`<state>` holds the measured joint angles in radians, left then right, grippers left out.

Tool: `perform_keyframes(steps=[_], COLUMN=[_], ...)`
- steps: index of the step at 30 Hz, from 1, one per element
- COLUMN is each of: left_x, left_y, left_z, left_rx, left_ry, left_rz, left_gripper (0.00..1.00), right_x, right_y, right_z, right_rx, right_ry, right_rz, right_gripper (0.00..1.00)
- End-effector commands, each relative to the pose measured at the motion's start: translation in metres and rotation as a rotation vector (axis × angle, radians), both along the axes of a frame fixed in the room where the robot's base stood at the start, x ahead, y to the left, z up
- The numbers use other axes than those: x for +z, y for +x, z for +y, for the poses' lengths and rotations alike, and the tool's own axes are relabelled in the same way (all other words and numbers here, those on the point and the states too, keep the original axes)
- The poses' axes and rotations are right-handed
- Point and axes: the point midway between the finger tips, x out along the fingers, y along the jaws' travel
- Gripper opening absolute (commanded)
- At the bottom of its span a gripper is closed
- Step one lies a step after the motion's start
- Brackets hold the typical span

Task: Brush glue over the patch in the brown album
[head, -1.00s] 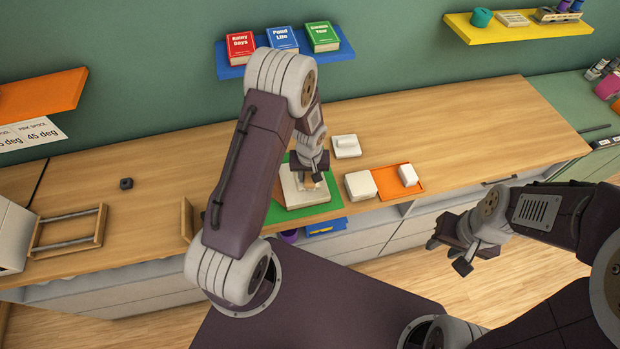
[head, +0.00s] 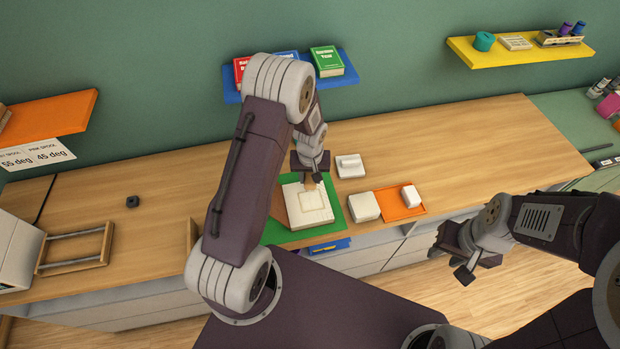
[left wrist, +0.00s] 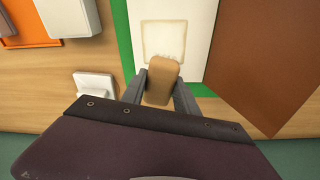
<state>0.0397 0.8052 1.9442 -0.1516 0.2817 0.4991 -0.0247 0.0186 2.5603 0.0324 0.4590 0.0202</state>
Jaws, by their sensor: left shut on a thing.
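The brown album lies open on a green mat (head: 275,234), with a pale page (head: 297,218) and a brown cover (head: 279,207). A faint square patch (head: 313,200) shows on the page; it also shows in the left wrist view (left wrist: 164,38). My left gripper (head: 312,180) is over the page's far edge, shut on a tan brush handle (left wrist: 161,80). The handle hides the brush's lower end, so I cannot tell whether it touches the page. My right gripper (head: 456,262) is open and empty, in front of the counter at the right.
A white dish (head: 350,166) stands behind the mat. A white box (head: 364,207) and an orange tray (head: 395,212) with a small white block (head: 411,196) are at its right. A wooden frame (head: 75,248) lies left. The counter's right part is clear.

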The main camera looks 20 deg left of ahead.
Motion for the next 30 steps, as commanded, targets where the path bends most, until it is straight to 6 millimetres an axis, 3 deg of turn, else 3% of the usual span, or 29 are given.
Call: perform_keyframes(steps=[10, 30], left_x=[0.033, 0.034], left_y=[0.003, 0.004], left_z=[0.001, 0.001], left_rx=[0.001, -0.001], left_ry=[-0.001, 0.000], left_rz=[0.000, 0.000], left_gripper=[0.00, 0.00], right_x=[0.027, 0.028], right_y=[0.000, 0.000], right_z=[0.000, 0.000], right_rx=[0.000, 0.000], right_ry=[0.000, 0.000], right_rz=[0.000, 0.000], right_gripper=[0.36, 0.36])
